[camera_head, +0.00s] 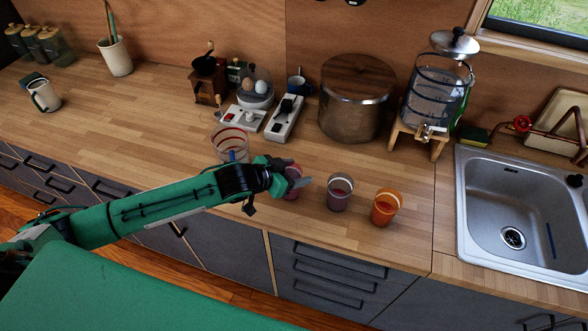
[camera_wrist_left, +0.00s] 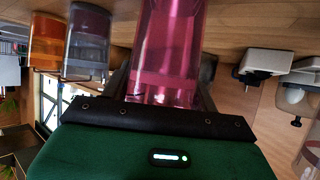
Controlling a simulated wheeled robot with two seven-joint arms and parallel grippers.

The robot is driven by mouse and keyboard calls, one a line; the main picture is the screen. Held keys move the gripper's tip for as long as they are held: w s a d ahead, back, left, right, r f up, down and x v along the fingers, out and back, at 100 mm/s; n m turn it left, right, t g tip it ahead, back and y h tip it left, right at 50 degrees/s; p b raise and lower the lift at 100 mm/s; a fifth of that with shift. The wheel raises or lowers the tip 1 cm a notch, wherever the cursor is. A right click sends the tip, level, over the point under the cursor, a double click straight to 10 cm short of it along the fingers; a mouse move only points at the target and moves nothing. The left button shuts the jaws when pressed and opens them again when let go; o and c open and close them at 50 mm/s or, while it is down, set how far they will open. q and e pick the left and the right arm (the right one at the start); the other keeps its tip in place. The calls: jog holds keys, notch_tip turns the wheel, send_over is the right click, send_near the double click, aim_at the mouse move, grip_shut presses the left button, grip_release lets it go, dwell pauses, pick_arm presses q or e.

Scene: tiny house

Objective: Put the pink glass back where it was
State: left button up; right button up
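The pink glass (camera_head: 294,172) is at the end of my left arm in the head view, mostly hidden by the gripper. My left gripper (camera_head: 290,178) has its fingers on both sides of it. In the left wrist view the pink glass (camera_wrist_left: 166,50) fills the space between the dark fingers, which appear closed against its sides. I cannot tell whether its base touches the counter. A purple-grey glass (camera_head: 339,194) stands just right of it, and an orange glass (camera_head: 386,208) farther right. My right gripper is in neither view.
A larger clear glass with red bands (camera_head: 231,136) stands behind my left forearm. A wooden-lidded pot (camera_head: 355,110), a white power strip (camera_head: 285,118) and a drink dispenser (camera_head: 436,95) stand behind. The sink (camera_head: 500,205) is at right.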

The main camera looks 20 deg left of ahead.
pick_arm(q)
jog(key=o, duration=0.3)
jog(key=shift+o, duration=0.2)
jog(key=shift+r, duration=0.15)
jog(key=shift+s+a, duration=0.2)
jog(key=b+v, duration=0.2)
jog(key=v, duration=0.9)
jog(key=shift+s+r+b, duration=0.2)
jog(key=shift+b, duration=0.15)
